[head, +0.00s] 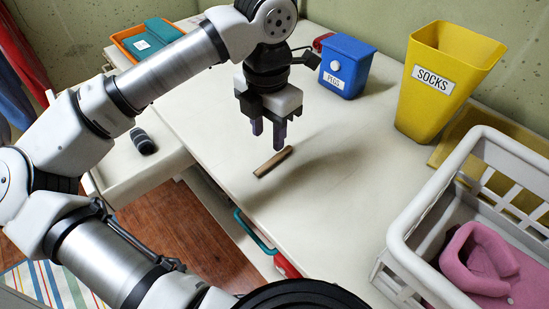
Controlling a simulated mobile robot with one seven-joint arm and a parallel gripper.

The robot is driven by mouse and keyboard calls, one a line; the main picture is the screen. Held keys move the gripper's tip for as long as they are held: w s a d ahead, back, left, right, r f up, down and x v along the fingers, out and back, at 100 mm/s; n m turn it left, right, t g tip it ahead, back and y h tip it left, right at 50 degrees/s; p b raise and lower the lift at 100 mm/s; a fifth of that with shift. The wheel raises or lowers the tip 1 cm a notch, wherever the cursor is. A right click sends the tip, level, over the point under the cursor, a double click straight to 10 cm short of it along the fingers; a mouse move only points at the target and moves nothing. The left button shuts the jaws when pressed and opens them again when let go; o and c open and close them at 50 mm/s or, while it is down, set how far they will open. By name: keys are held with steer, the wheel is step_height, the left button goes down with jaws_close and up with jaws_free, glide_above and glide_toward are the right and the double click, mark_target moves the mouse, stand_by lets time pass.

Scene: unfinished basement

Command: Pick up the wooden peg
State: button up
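The wooden peg (273,161) is a short brown stick lying on the pale countertop (330,195), near its front edge. My gripper (267,138) points down above the countertop, just behind and above the peg in the head view. Its two dark fingers are apart with a gap between them, and nothing shows between them. The gripper appears clear of the peg. No part of the peg is hidden.
A blue box labelled PEGS (346,66) and a yellow SOCKS bin (445,80) stand at the back. A white laundry basket (410,235) holding pink cloth (480,262) is at right. An orange tray (128,50) sits back left. The countertop around the peg is clear.

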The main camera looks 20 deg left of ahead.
mark_target(267, 164)
steer(key=shift+s+f+p, duration=0.15)
steer(key=shift+s+f, duration=0.05)
steer(key=shift+f, duration=1.5)
steer(key=shift+s+f+p, duration=0.15)
steer(key=shift+s+f, duration=0.05)
steer(key=shift+f, duration=1.5)
jaws_close()
